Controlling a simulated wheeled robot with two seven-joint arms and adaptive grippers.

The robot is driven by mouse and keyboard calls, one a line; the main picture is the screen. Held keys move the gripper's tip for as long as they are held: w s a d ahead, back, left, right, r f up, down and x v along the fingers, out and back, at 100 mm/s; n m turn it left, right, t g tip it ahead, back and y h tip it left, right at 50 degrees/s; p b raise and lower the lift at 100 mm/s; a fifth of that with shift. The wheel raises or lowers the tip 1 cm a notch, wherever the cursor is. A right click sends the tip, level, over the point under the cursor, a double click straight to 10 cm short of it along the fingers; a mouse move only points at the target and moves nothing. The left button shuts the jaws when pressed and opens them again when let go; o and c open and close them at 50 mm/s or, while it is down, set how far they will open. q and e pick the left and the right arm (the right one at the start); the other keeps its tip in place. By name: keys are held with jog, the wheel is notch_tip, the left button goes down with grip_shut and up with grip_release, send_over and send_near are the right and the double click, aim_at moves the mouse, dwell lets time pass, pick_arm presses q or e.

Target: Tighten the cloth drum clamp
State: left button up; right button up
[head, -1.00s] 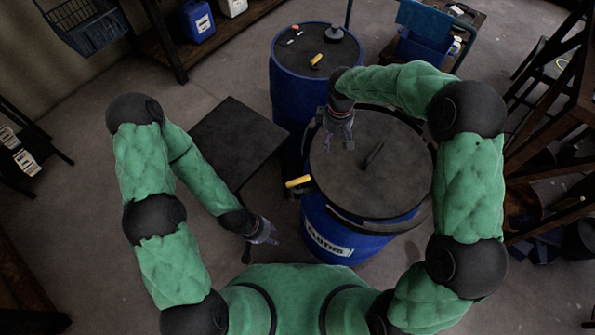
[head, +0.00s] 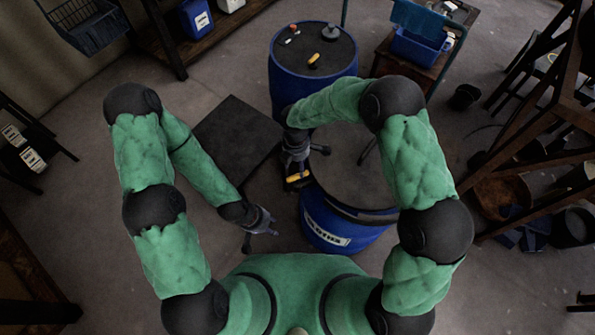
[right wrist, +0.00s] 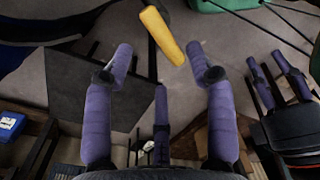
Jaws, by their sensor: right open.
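The blue cloth drum (head: 322,226), with a white label, stands in front of me under a dark lid (head: 350,172). A dark clamp band (head: 352,216) runs around its rim. The clamp's yellow handle (head: 298,178) sticks out at the drum's left side. My right gripper (head: 297,165) is at this handle. In the right wrist view its purple fingers (right wrist: 160,62) are spread, and the yellow handle (right wrist: 162,35) lies just beyond the fingertips, not gripped. My left gripper (head: 265,223) hangs empty left of the drum, with fingers apart in the right wrist view (right wrist: 276,80).
A second blue drum (head: 285,80) with small items on its lid stands behind. A dark square platform (head: 236,140) is to the left. A small table with a blue bin (head: 418,48) is at the back right, and wooden racks (head: 545,120) are at the right.

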aim_at(298, 176)
notch_tip(298, 176, down, 6)
jog(key=shift+s+d+r, duration=0.1)
jog(key=shift+s+r, duration=0.05)
dwell(0.3)
grip_shut()
